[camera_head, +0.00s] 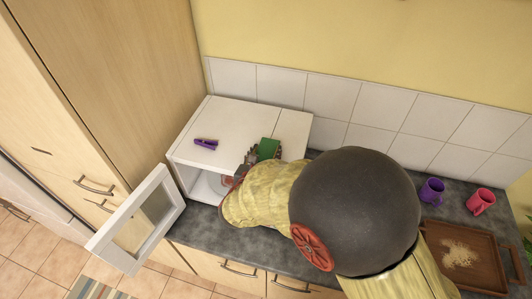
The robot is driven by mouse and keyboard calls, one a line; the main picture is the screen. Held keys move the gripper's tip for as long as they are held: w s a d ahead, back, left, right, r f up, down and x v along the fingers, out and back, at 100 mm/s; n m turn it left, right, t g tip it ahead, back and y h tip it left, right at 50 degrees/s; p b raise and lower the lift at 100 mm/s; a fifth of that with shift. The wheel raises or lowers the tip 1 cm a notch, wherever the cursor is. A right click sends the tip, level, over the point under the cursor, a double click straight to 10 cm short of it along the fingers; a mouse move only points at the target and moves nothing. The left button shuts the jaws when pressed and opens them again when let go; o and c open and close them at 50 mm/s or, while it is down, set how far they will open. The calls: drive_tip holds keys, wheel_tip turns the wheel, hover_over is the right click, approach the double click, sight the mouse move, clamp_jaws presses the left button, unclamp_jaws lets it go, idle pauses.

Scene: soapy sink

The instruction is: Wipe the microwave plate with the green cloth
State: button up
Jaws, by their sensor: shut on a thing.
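The green cloth (268,148) shows as a dark green block at the right part of the white microwave's (227,119) top, at the end of my gripper (252,157). My gripper is shut on it, though the fingertips are small and partly hidden by my arm. I cannot tell whether the cloth touches the microwave top. The microwave door (142,217) stands wide open to the left. A pale round edge that looks like the microwave plate (217,186) shows inside the opening; most of it is hidden by my arm and the microwave top.
A purple clip-like thing (205,143) lies on the microwave top. A purple mug (432,191) and a pink mug (481,202) stand at the right of the counter. A brown tray (488,254) with pale crumbs lies in front of them. A tall wooden cabinet (120,70) bounds the left.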

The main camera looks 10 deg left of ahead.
drive_tip(key=shift+r, duration=0.65)
drive_tip(key=s+a+r, duration=0.2)
drive_tip(key=s+r, duration=0.9)
drive_tip(key=s, duration=0.3)
drive_tip(key=shift+r, duration=0.3)
drive_tip(key=o, duration=0.6)
drive_tip(key=c, duration=0.4)
